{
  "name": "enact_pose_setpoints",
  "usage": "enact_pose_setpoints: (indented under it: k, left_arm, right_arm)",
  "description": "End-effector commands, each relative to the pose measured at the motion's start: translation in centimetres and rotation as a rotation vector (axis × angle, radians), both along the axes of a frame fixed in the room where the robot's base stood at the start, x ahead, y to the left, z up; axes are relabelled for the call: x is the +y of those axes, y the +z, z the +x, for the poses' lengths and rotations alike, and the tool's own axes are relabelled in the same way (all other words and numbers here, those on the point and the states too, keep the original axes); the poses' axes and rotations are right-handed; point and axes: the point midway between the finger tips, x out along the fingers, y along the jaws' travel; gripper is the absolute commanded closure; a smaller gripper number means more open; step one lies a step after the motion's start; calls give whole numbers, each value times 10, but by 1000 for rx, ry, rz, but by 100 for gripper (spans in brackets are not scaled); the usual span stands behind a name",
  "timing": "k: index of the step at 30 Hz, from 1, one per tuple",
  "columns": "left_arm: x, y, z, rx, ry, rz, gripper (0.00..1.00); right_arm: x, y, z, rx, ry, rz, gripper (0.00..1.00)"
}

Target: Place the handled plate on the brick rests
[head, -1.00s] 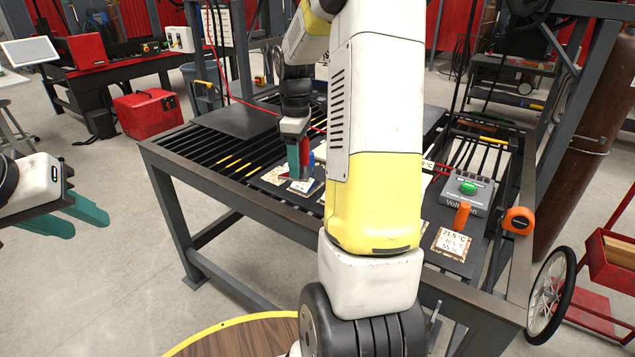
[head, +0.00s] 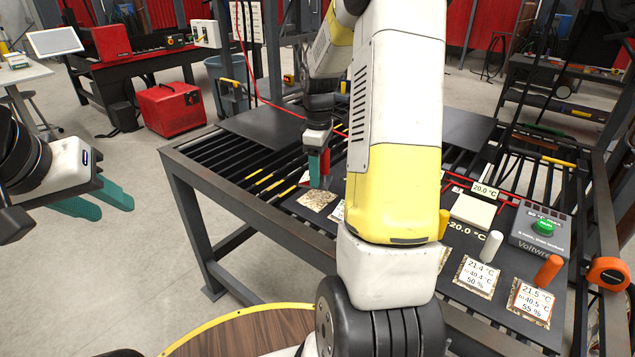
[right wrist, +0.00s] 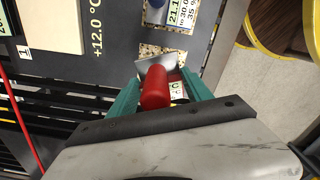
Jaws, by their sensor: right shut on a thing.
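My right gripper (head: 320,170) is shut on the red handle (right wrist: 155,90) of a plate. In the right wrist view the handle lies between the green fingers, and a grey metal piece (right wrist: 155,64) and part of a white label show around it. A bare speckled pad (head: 318,200) lies just below the gripper in the head view. Other labelled pieces with upright handles stand on the table, one white (head: 491,246) and one orange (head: 547,270). I cannot tell for sure which pieces are the brick rests. My left gripper (head: 98,203) is open and empty, away from the table.
A cream block (head: 472,211) lies beside a 20.0 °C mark; another cream block (right wrist: 52,24) lies by a +12.0 °C mark. A grey box with a green button (head: 543,228) and an orange tape measure (head: 607,274) stand at right. My right arm hides the table's middle.

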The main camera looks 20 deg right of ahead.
Motion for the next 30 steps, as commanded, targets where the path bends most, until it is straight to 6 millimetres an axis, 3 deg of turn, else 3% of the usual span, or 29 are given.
enact_pose_setpoints:
  k: [14, 24, 25, 28, 30]
  left_arm:
    - [0, 0, 0, 0, 0, 0, 64]
    - [0, 0, 0, 0, 0, 0, 64]
    - [0, 0, 0, 0, 0, 0, 64]
    - [0, 0, 0, 0, 0, 0, 64]
    - [0, 0, 0, 0, 0, 0, 64]
  right_arm:
    - [0, -51, 0, 1, 0, 0, 100]
    - [0, -54, 0, -1, 0, -1, 100]
    - [0, -55, 0, 0, 0, 0, 40]
    - [0, -54, 0, 0, 0, 0, 21]
    - [0, -54, 0, 0, 0, 0, 20]
